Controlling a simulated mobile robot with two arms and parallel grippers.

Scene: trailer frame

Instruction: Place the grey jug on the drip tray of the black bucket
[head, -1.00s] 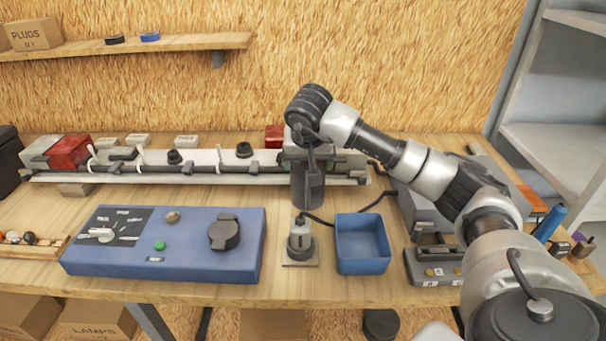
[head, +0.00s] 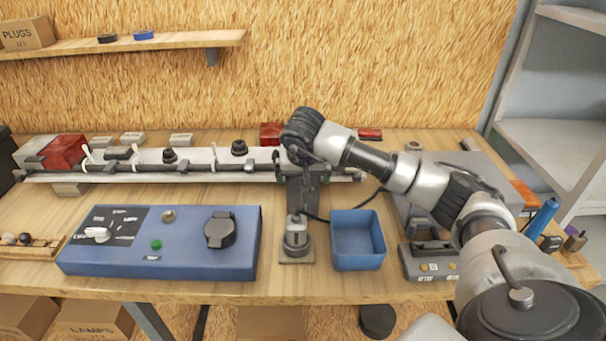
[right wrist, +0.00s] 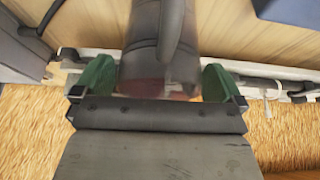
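The grey jug (right wrist: 155,45) is a dark grey cylinder with a handle in the right wrist view. It also shows in the head view (head: 303,193), below my right wrist and in front of the long rail. The green fingers of my right gripper (right wrist: 159,82) lie against both sides of it. In the head view my arm hides its upper part. A dark round thing (head: 377,321) stands low under the table's front edge; I cannot tell whether it is the black bucket. I cannot make out a drip tray. My left gripper is not in view.
A grey-topped fitting on a small plate (head: 296,240) stands in front of the jug. A blue open bin (head: 358,262) is right of it, a blue control box (head: 185,255) left. The long rail (head: 215,176) crosses behind. A grey case (head: 480,170) stands right.

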